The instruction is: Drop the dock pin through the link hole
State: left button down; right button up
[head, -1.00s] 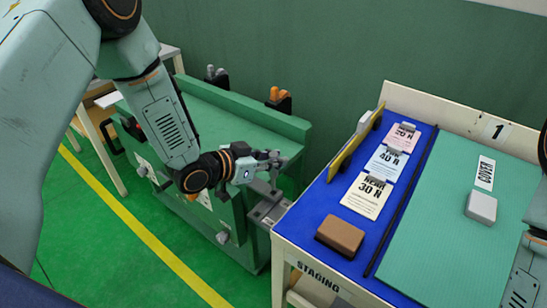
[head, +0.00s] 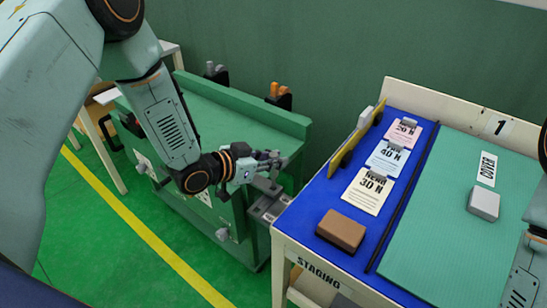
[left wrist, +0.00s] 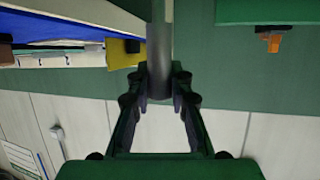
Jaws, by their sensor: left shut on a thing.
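The dock pin (left wrist: 159,48) is a dark grey cylinder in the left wrist view. My left gripper (left wrist: 159,85) is shut on it, with a finger on each side. In the head view my left gripper (head: 272,162) is over the gap between the green cart (head: 225,125) and the staging table. A grey metal link (head: 268,206) bridges that gap just below the gripper. The link hole cannot be made out, and I cannot tell whether the pin touches the link. My right gripper is out of the picture; only part of my right arm shows.
The staging table (head: 318,247) stands right of the gripper, with a brown block (head: 341,230), several force cards and a grey block (head: 483,204) on top. Orange (head: 279,92) and grey (head: 215,70) handles stand at the cart's back. Green floor is open at the lower left.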

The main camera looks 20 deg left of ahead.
aim_at(270, 174)
pick_arm(q)
jog(key=shift+f+b, duration=1.65)
jog(key=shift+f, duration=0.8)
jog(key=c, duration=1.1)
grip_release()
jog(key=shift+c, duration=0.2)
jog(key=v, duration=1.2)
